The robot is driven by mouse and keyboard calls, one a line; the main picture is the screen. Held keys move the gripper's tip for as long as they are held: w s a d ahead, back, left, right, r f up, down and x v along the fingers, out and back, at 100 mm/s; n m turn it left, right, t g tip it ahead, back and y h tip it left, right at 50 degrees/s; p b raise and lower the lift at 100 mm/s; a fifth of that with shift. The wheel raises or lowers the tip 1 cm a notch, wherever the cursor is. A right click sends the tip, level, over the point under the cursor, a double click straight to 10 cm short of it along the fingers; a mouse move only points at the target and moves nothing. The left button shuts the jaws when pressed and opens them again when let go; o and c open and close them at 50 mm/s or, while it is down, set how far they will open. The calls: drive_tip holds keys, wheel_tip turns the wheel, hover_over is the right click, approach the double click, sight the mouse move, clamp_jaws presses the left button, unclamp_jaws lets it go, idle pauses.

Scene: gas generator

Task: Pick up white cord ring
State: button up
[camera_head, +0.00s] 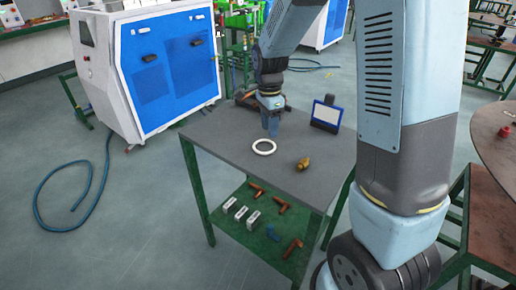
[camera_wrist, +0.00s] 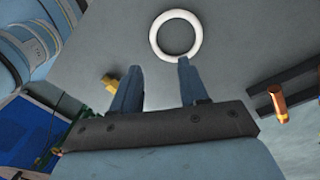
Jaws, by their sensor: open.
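The white cord ring (camera_head: 264,147) lies flat on the grey top of a small table (camera_head: 225,141). In the wrist view the whole ring (camera_wrist: 152,37) shows beyond my fingertips, closest to the right one. My gripper (camera_head: 270,128) points down over the table, just behind the ring in the head view. In the wrist view my gripper (camera_wrist: 160,65) has its two fingers apart with nothing between them. The ring is outside the fingers. Whether a fingertip touches the ring or the table I cannot tell.
A brass fitting (camera_head: 303,163) lies right of the ring, and a dark blue-framed device (camera_head: 326,114) stands at the back right. The lower green shelf (camera_head: 250,222) holds several fittings. A blue-and-white cabinet (camera_head: 150,65) stands behind left. The table's front left is clear.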

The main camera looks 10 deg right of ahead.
sight(269, 151)
drive_tip(key=shift+s+f, duration=0.25)
drive_tip(key=shift+f, duration=1.7)
drive_tip(key=shift+s+f, duration=0.2)
drive_tip(key=shift+f, duration=1.7)
clamp_jaws()
